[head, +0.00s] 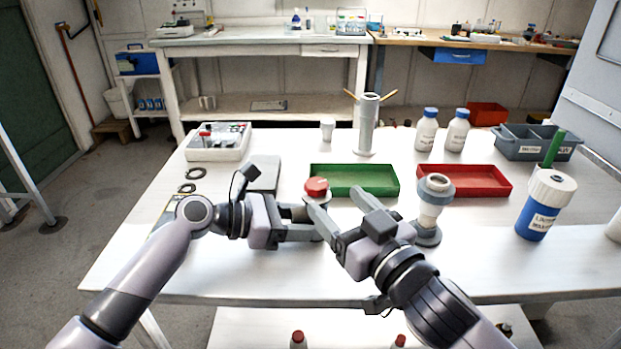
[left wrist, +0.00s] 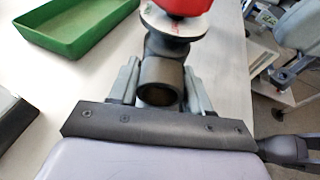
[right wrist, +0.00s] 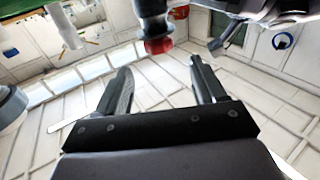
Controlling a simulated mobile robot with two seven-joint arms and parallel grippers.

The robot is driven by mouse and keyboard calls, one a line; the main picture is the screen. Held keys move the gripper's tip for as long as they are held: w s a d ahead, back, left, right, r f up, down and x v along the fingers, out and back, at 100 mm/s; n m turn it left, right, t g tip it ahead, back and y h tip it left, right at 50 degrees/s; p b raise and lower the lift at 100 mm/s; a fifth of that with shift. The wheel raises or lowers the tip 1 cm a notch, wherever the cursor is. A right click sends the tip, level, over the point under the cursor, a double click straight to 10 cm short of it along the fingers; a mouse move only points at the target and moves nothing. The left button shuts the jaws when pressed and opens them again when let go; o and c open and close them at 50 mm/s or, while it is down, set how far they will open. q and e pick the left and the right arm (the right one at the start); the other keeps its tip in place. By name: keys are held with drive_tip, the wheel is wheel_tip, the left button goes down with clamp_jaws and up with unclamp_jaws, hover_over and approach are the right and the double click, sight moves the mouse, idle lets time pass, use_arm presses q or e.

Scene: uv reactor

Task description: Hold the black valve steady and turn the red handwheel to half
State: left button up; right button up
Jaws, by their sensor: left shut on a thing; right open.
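The red handwheel (head: 316,186) sits on top of the valve over the white table. In the left wrist view, the black valve (left wrist: 162,80) stands between the fingers of my left gripper (left wrist: 163,78), which is shut on its body. A pale disc with a red mark (left wrist: 172,22) lies under the handwheel (left wrist: 183,4). My right gripper (head: 336,202) is open and empty, just right of the handwheel in the head view. In the right wrist view, the handwheel (right wrist: 158,46) lies beyond the open fingertips, apart from them. My left gripper hides much of the valve in the head view.
A green tray (head: 372,191) lies just behind the valve, and a red tray (head: 488,194) farther right. A white-and-grey fitting (head: 430,212) stands close right of my right gripper. A blue bottle (head: 541,212) stands at the right.

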sight(308, 179)
drive_tip(key=shift+n+g+y, duration=0.6)
drive_tip(key=shift+g+y, duration=0.2)
drive_tip(key=x, duration=0.9)
drive_tip(key=shift+w+d+f, duration=0.15)
drive_tip(key=shift+w+d, duration=0.05)
drive_tip(key=shift+w, duration=0.4)
drive_tip(key=shift+c, duration=0.3)
drive_tip(key=c, duration=0.9)
